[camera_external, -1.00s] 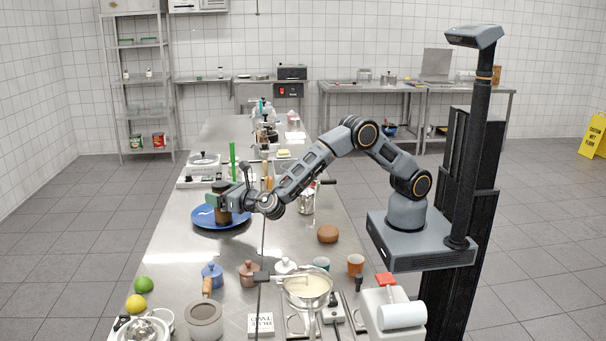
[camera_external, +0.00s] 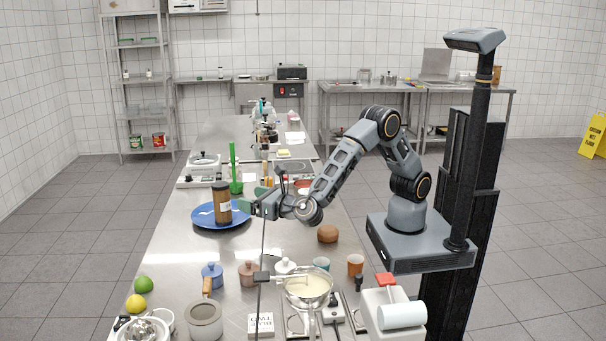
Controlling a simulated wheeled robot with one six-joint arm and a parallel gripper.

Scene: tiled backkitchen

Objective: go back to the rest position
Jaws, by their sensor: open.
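My gripper (camera_external: 251,199) is open and empty above the steel table, just right of a brown jar (camera_external: 222,203). The jar has a dark lid and a pale label and stands upright on a blue plate (camera_external: 203,216). There is a small gap between the jar and my fingers. My arm is bent up and reaches left from its base at the table's right side.
A pan of pale liquid (camera_external: 307,285), a grey pot (camera_external: 204,319) and small lidded pots stand at the front. A brown bun (camera_external: 328,233) lies under my arm. A green bottle-like thing (camera_external: 235,170) stands behind the plate. The table left of the plate is clear.

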